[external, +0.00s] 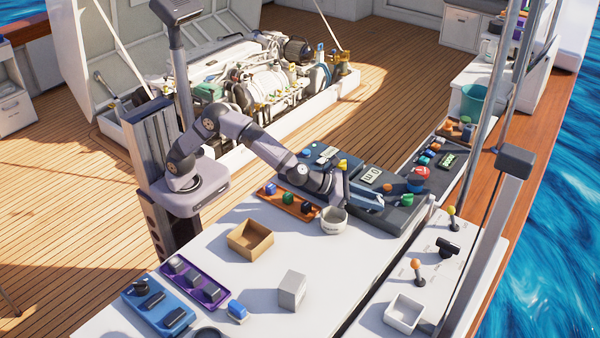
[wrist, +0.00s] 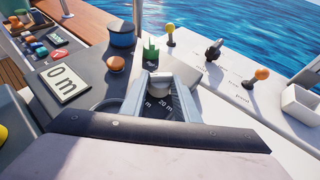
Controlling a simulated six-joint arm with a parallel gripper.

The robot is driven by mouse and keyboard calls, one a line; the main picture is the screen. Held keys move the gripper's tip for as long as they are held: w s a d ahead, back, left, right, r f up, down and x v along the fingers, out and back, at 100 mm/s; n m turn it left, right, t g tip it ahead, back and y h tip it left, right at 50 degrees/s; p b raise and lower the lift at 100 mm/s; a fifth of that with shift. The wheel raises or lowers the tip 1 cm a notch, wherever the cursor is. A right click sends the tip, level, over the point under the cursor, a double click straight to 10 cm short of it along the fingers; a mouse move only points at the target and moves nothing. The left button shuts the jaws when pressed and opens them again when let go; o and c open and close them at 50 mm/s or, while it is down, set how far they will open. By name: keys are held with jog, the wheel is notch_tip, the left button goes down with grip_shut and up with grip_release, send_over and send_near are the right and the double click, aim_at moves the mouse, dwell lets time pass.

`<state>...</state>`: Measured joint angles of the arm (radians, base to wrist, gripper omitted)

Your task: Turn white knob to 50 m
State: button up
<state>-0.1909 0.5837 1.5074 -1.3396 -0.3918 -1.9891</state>
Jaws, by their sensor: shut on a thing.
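The white knob (wrist: 160,83) sits on a dark round dial in the wrist view, between the two fingers of my gripper (wrist: 161,90). The fingers are shut on the knob. The dial shows a "20 m" mark and part of another "m" mark; the rest is hidden by the fingers and my wrist. The display (wrist: 63,81) beside the dial reads "0 m". In the external view my gripper (external: 368,198) is down at the grey panel, and the knob is hidden there. The display (external: 371,175) shows just behind the gripper.
An orange button (wrist: 116,63), a blue round control (wrist: 122,38) and a green part (wrist: 151,52) stand close beyond my gripper. Levers (wrist: 262,74) rise from the white side panel.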

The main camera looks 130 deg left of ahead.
jog(key=m+h+b, duration=0.1)
jog(key=b, duration=0.1)
jog(key=m+t+h+b, duration=0.1)
jog(key=b, duration=0.1)
jog(key=shift+s+a+t, duration=0.15)
jog(key=shift+a+t, duration=0.15)
jog(key=shift+m+h+b, duration=0.6)
jog(key=shift+m+h, duration=0.3)
jog(key=shift+r+t, duration=0.1)
jog(key=shift+t, duration=0.2)
jog(key=o, duration=1)
jog(key=shift+b+v, duration=0.35)
jog(key=shift+v, duration=3.35)
